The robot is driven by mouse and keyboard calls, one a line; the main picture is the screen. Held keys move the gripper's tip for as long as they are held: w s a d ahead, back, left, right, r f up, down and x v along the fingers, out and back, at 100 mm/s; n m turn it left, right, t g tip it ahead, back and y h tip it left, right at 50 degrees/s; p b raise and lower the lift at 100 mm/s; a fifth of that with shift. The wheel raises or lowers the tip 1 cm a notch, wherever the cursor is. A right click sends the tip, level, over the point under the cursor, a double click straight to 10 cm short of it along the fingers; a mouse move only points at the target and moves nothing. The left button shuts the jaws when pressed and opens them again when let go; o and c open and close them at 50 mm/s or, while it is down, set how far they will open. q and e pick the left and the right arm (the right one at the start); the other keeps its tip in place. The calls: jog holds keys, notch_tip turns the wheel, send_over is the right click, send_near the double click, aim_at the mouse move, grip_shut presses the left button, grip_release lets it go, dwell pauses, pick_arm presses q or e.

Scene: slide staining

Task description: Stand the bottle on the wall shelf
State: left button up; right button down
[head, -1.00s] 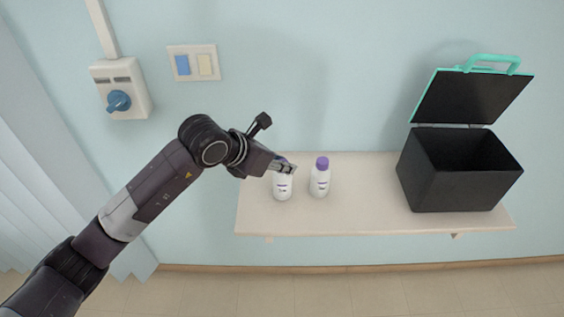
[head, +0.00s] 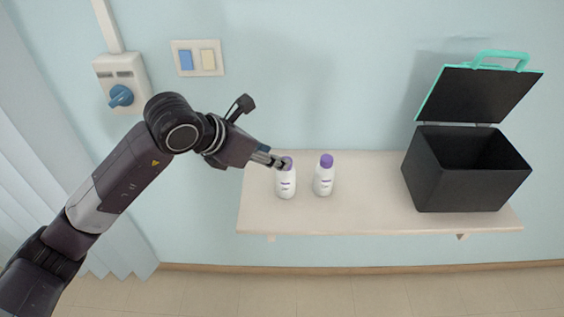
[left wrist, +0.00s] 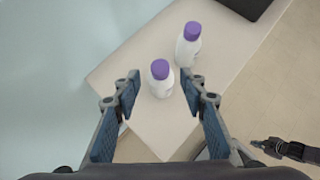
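Two white bottles with purple caps stand upright on the wall shelf (head: 375,215). The left bottle (head: 286,185) is near the shelf's left end, and the other bottle (head: 323,180) is just right of it. My left gripper (head: 282,163) shows beside the left bottle's cap in the head view. In the left wrist view, its fingers (left wrist: 159,88) are spread open, with the left bottle (left wrist: 161,79) ahead between the tips and a gap on each side. What looks like my right gripper (left wrist: 262,145) shows small at the lower right there; its state is unclear.
A black box (head: 455,188) with its lid (head: 478,95) raised stands on the shelf's right part. The shelf is clear between the bottles and the box. A switch plate (head: 197,58) and a blue-knobbed wall unit (head: 120,85) are on the wall above left.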

pick_arm(q)
jog(key=v, duration=0.5)
jog(key=shift+s+a+r+b, duration=0.1)
jog(key=shift+r+b, duration=0.05)
jog(key=shift+b, duration=0.25)
